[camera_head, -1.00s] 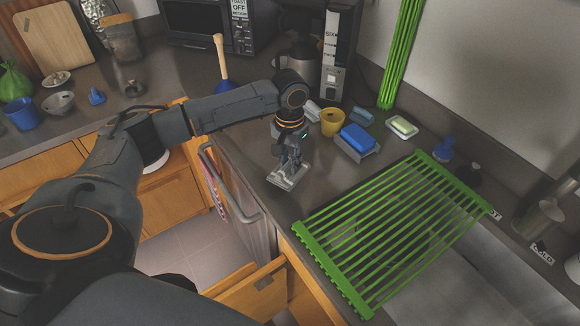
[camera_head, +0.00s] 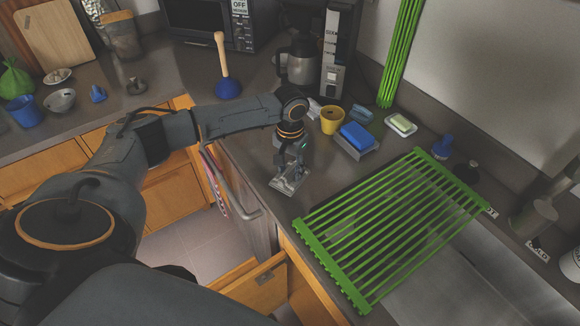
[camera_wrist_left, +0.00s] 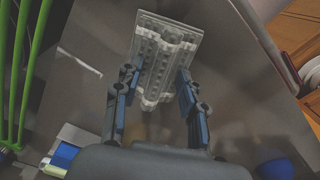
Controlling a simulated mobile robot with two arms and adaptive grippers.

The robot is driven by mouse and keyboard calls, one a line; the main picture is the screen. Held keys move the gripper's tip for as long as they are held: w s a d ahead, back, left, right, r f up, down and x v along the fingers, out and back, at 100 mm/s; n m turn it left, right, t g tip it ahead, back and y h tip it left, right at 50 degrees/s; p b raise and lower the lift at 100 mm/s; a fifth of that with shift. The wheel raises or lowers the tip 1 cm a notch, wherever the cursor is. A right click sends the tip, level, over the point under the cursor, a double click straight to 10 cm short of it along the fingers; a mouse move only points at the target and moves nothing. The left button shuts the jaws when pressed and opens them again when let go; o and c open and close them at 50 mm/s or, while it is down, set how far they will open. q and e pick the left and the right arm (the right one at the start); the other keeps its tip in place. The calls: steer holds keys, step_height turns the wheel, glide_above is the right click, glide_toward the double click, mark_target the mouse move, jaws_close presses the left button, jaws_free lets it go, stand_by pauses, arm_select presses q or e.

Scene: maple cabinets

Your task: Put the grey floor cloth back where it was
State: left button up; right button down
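My left gripper (camera_head: 287,176) points down at the dark counter, low over a flat, ribbed grey piece (camera_head: 284,188). In the left wrist view this grey piece (camera_wrist_left: 165,60) lies between and beyond the two fingertips. The fingers stand apart on either side of it, with no clear grip. I cannot tell whether it is the grey floor cloth. A small pale grey crumpled thing (camera_head: 313,109) lies behind my wrist, left of the yellow cup, and is partly hidden. My right gripper is not in view.
A green drying rack (camera_head: 385,235) spans the sink at right. A yellow cup (camera_head: 332,121), blue sponge (camera_head: 357,136) and soap dish (camera_head: 400,125) stand behind the gripper. A plunger (camera_head: 228,88) stands beyond my arm. An open drawer (camera_head: 262,287) juts out below.

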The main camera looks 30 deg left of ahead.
mark_target(290, 168)
arm_select(q)
steer(key=shift+r, duration=0.1)
step_height(290, 168, up, 12)
steer(key=b, duration=0.2)
steer(key=shift+b, duration=0.35)
